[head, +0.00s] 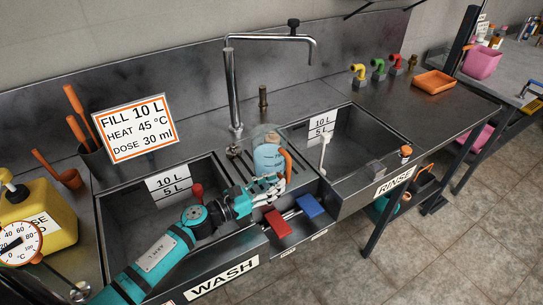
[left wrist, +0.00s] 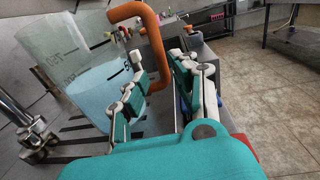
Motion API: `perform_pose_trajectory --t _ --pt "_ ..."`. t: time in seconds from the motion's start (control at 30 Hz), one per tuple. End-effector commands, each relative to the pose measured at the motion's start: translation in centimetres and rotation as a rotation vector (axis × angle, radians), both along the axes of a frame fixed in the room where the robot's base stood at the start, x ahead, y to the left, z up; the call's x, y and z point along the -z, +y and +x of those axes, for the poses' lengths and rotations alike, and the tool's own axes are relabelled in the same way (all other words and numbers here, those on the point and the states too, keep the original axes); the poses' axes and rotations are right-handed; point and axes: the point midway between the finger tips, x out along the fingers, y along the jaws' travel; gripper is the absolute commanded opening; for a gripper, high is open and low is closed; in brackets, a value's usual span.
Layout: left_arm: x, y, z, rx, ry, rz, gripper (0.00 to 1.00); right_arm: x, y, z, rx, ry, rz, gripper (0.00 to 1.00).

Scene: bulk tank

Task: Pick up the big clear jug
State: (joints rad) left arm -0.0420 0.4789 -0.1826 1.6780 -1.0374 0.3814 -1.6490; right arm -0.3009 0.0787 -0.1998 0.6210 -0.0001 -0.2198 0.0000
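The big clear jug (head: 268,156) stands upright on the drain strip between the two sinks, with light blue liquid inside. Its orange handle (head: 286,163) faces right. In the left wrist view the jug (left wrist: 75,70) fills the upper left, with the handle (left wrist: 154,45) at the fingertips. My left gripper (head: 277,186) is at the jug's near side, low by the handle. Its two fingers are apart, and the handle's lower part shows between them. I cannot tell whether a finger touches it. My right gripper is not in view.
The wash sink (head: 130,215) lies left and the rinse sink (head: 345,140) right. The tall faucet (head: 231,85) rises behind the jug. A red pedal (head: 278,223) and a blue pedal (head: 309,205) sit in front. A yellow container (head: 45,215) stands at far left.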

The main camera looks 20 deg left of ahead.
Motion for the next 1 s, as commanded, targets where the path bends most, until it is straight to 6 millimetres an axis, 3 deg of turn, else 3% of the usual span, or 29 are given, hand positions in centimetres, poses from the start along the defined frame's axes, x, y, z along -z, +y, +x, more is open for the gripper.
perform_pose_trajectory --t 0.2,0.3,0.63,0.83,1.0 --pt "-0.9 -2.0 2.4 0.000 0.000 -0.005 0.28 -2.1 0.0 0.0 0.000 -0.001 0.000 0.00" --pt "-0.5 -2.7 3.5 0.000 -0.001 -0.003 0.28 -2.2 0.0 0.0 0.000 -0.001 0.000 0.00" --pt "-0.3 -3.1 4.0 0.001 0.000 0.000 0.28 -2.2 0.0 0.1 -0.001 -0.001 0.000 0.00" --pt "-0.3 -3.0 4.0 0.000 0.001 -0.001 0.01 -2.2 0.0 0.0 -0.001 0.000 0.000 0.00" --pt "-0.3 -3.0 4.0 0.000 0.001 -0.001 0.00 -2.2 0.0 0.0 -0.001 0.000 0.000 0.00"
